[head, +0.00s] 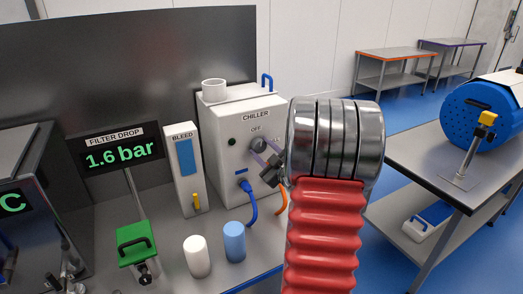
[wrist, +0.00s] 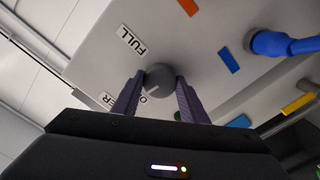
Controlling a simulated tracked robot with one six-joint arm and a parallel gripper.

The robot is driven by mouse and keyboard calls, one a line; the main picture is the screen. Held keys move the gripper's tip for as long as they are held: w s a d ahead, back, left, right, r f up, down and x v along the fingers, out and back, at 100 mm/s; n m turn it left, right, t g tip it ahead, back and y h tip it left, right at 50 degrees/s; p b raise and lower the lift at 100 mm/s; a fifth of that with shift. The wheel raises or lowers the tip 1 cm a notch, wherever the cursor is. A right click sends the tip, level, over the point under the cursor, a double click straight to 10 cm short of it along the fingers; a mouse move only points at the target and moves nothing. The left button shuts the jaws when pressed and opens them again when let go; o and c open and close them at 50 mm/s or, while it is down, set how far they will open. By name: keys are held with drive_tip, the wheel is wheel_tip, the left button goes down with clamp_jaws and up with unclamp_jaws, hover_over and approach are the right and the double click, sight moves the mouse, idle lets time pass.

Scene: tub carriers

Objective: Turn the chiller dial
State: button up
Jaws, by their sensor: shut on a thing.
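The chiller (head: 238,150) is a white box with a blue handle, standing on the bench in the head view. Its grey dial (head: 258,144) is on the front face, below an "OFF" label. The dial also shows in the wrist view (wrist: 160,79), between two labels, one reading "FULL" and one partly hidden by a finger. My gripper (head: 270,156) is at the dial, and in the wrist view its two fingers (wrist: 158,90) are shut on the dial's sides. My red, ribbed arm hides the chiller's right edge in the head view.
A blue hose (head: 250,205) and an orange hose (head: 281,203) hang below the dial. A "BLEED" unit (head: 186,172), a white cylinder (head: 196,256) and a blue cylinder (head: 234,242) stand nearby. The filter display (head: 115,150) reads 1.6 bar.

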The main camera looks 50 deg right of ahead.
drive_tip(key=m, duration=0.6)
drive_tip(key=shift+a+f+m, duration=0.1)
drive_tip(key=shift+f+m, duration=0.05)
drive_tip(key=shift+m, duration=0.25)
drive_tip(key=m, duration=0.6)
drive_tip(key=shift+m, duration=0.3)
drive_tip(key=shift+f, duration=0.1)
drive_tip(key=o, duration=1)
drive_tip(key=shift+o, duration=0.2)
drive_tip(key=shift+r, duration=0.2)
drive_tip(key=shift+s+a, duration=0.1)
drive_tip(key=shift+s, duration=0.35)
drive_tip(key=v, duration=1.2)
drive_tip(key=shift+s, duration=0.4)
drive_tip(key=shift+a, duration=0.1)
